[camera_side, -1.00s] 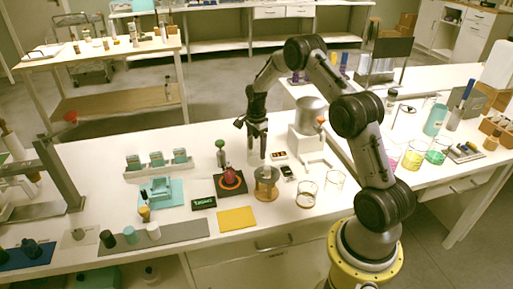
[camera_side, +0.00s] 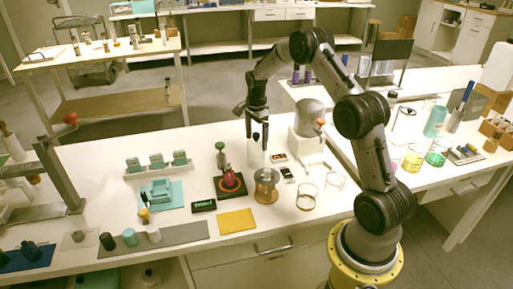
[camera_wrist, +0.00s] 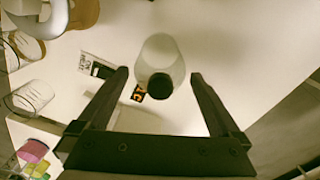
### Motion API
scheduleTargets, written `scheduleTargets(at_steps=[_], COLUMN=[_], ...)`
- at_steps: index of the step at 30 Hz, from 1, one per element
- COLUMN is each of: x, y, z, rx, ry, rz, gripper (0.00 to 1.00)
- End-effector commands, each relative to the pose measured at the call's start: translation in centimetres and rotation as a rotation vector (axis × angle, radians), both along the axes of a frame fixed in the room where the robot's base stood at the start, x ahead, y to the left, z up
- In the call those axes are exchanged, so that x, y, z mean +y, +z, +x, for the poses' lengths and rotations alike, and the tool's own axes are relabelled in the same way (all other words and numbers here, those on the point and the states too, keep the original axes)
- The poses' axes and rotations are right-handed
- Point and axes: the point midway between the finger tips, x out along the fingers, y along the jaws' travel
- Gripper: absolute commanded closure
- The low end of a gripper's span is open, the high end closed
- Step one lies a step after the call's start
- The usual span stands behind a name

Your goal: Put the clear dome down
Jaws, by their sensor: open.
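The clear dome (camera_side: 257,156) stands upright on the white table, with its black knob (camera_side: 256,137) on top. In the wrist view the dome (camera_wrist: 161,52) is pale and see-through, and its knob faces the camera. My gripper (camera_side: 257,117) is above the knob in the side view, pointing down. In the wrist view my gripper's fingers (camera_wrist: 159,75) are spread wide, one on each side of the dome, touching nothing that I can see. The round wooden stand (camera_side: 266,191) is just in front of the dome in the side view. The dome's foot is partly hidden there.
Small cards (camera_side: 279,156) lie right of the dome. A grey machine (camera_side: 309,118) rises behind right. A yellow mat (camera_side: 237,219) lies in front.

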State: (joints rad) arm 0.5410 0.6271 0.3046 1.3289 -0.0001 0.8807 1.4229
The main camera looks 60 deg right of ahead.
Motion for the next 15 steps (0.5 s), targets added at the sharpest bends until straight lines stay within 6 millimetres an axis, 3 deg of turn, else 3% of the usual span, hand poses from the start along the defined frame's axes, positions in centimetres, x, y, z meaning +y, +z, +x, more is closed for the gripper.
scheduleTargets(at_steps=[6, 15], x=[0.0, 0.5], y=[4.3, 7.4], z=[0.1, 0.0], rx=[-0.003, -0.008], ry=[0.0, 0.027], rz=[-0.001, -0.004], gripper=[0.0, 0.0])
